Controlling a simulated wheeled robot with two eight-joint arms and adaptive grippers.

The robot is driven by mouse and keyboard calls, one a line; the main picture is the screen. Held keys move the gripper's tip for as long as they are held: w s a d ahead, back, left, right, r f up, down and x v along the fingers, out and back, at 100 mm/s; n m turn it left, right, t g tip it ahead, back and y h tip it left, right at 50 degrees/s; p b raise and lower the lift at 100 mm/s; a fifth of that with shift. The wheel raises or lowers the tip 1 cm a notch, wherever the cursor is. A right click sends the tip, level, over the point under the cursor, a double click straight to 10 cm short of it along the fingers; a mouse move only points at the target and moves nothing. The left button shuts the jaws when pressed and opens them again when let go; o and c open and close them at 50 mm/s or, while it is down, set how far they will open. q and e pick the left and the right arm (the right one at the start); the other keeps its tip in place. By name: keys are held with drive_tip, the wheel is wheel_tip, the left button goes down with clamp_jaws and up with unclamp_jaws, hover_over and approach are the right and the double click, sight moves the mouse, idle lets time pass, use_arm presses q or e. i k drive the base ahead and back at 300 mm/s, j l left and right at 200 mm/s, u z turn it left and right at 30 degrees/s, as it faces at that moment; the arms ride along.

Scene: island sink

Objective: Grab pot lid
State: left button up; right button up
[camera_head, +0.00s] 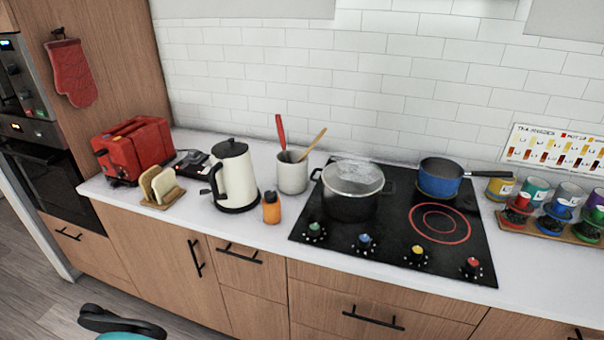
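A black pot (347,207) with dark side handles stands on the left part of the black cooktop. A clear glass lid (352,178) with a pale metal rim lies over its top. The lid's knob cannot be made out clearly against the white tiles. Neither of my grippers is seen in the head view, and nothing touches the pot or lid.
A blue saucepan (440,178) stands right of the pot, its handle pointing right. Left of the pot are a utensil crock (292,177), an orange shaker (271,208) and a cream kettle (235,180). Knobs line the cooktop (395,237) front. Mugs (535,189) stand far right.

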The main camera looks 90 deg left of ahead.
sight(330, 179)
drive_tip(key=u, duration=2.45)
